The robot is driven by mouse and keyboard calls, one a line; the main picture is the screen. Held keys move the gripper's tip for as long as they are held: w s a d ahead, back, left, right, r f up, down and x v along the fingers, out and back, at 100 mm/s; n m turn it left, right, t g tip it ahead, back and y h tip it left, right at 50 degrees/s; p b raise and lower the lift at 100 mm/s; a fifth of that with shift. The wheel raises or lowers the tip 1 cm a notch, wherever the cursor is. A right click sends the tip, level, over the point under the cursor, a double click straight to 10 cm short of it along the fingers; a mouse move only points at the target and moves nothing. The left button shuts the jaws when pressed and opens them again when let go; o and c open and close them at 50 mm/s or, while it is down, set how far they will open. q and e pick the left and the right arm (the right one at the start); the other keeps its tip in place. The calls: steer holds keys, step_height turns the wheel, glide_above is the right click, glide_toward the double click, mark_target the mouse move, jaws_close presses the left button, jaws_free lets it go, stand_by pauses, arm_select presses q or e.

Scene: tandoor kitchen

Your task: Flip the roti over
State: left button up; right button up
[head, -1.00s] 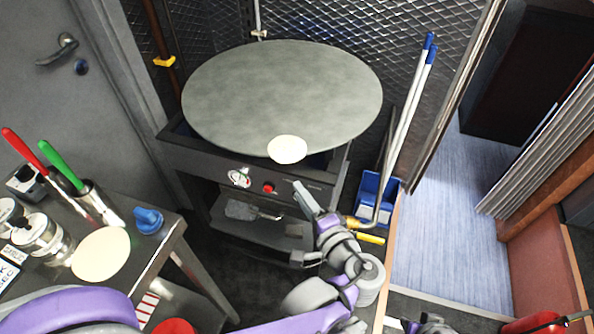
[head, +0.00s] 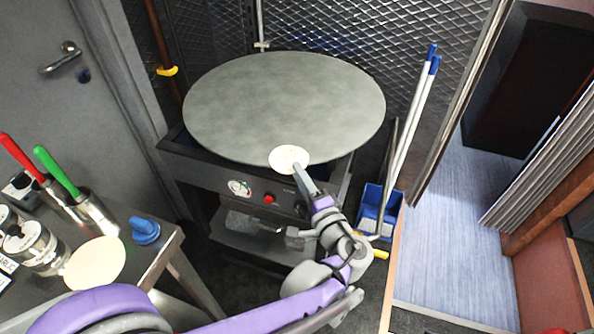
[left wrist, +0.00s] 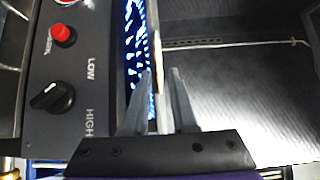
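The roti (head: 288,157) is a small pale disc at the front edge of the large round grey griddle (head: 270,105) in the head view. My left gripper (head: 299,169) is at the roti's near edge. In the left wrist view, my left gripper (left wrist: 157,98) has its two fingers apart. A thin edge-on strip, with the tan edge of the roti (left wrist: 158,70) on it, runs between them. The fingers do not look closed on it. My right gripper is out of view.
The stove front (head: 235,185) with its red button and knob is close below the griddle. A steel table (head: 150,263) at left holds a pale disc (head: 95,262), a blue-topped item and red- and green-handled tools. Long-handled tools stand in a blue bin (head: 380,210) at right.

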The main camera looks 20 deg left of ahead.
arm_select(q)
steer(key=shift+w+a, duration=0.25)
steer(key=shift+w, duration=0.05)
jaws_close()
step_height(320, 180, up, 2)
steer(key=shift+r+p, duration=0.25)
steer(key=shift+p, duration=0.7)
steer(key=s+d+r+p, duration=0.4)
steer(key=s+d+r, duration=0.1)
steer(key=s+d, duration=0.4)
steer(key=shift+s+d+p, duration=0.15)
steer(key=shift+s+p, duration=0.15)
steer(key=shift+s, duration=0.5)
